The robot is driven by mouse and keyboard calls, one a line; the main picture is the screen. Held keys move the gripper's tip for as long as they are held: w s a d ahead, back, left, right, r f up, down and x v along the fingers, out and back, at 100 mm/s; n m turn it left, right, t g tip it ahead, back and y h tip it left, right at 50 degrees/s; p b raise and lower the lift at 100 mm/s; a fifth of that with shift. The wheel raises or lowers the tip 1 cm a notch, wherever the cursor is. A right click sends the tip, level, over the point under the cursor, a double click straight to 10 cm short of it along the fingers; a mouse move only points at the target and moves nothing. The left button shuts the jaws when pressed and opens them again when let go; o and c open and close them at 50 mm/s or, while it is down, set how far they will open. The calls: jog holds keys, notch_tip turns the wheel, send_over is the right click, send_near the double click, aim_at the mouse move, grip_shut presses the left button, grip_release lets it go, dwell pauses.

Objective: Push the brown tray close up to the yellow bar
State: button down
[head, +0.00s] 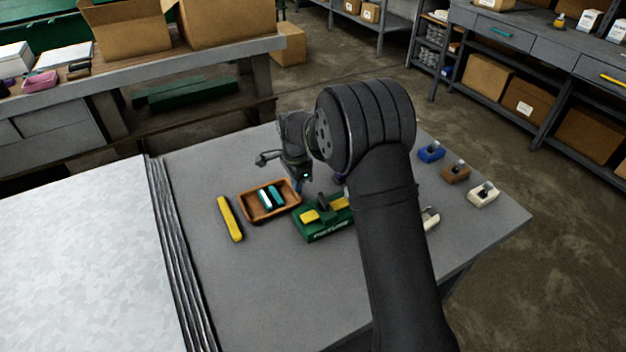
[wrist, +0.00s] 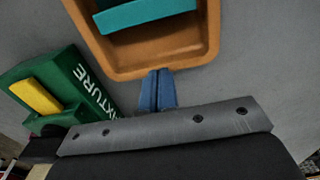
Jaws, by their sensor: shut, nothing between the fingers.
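The brown tray (head: 254,210) lies on the grey table with a teal block and other small pieces inside. The yellow bar (head: 229,219) lies to its left, with a narrow strip of bare table between them. My gripper (head: 298,187) is low at the tray's right end, opposite the bar. In the wrist view my gripper's blue fingers (wrist: 158,76) are together and empty, right at the outer wall of the tray (wrist: 190,58). Whether they touch it is hard to tell. The bar is outside the wrist view.
A green fixture (head: 324,228) with yellow parts stands close to the tray's right; it also shows in the wrist view (wrist: 62,88). Blue (head: 431,152), brown (head: 455,172) and white (head: 484,195) pieces stand at the table's right. The front of the table is clear.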

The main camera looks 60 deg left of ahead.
jog(key=shift+s, duration=1.15)
jog(key=shift+w, duration=0.15)
jog(key=shift+w, duration=0.35)
jog(key=w, duration=0.3)
notch_tip(320, 180, up, 10)
jog(key=shift+f, duration=0.1)
